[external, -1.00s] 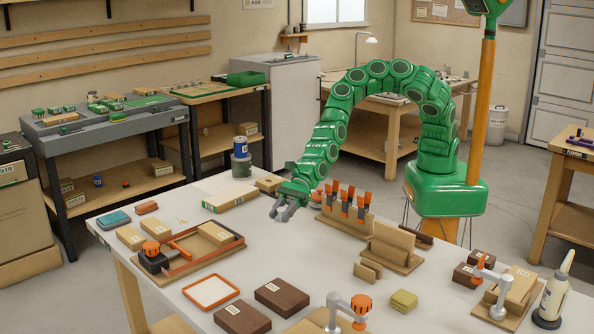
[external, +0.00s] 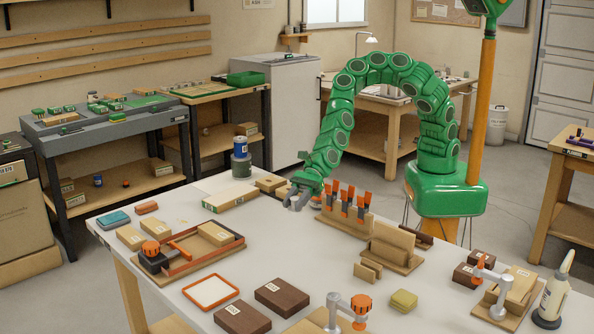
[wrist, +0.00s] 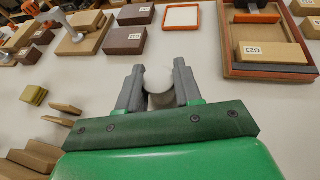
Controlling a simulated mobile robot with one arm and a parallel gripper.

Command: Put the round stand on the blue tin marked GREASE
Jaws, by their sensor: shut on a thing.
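A blue tin (external: 240,146) with a pale label too small to read sits at the back left of the white bench, upright on a wider grey-green can (external: 241,167). My gripper (external: 297,201) is low over the back middle of the bench, right of the tin and clear of it. In the wrist view, my gripper (wrist: 160,82) has its grey fingers either side of a curved grey piece (wrist: 162,99), which looks like the round stand. Most of that piece is hidden by the fingers and palm, and it cannot be made out in the external view.
A wooden rack with orange-topped clamps (external: 346,202) stands just right of my gripper. Wooden blocks (external: 270,184) and a long box (external: 230,199) lie to its left. A framed tray (external: 238,243) is at the front left. The bench middle is clear.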

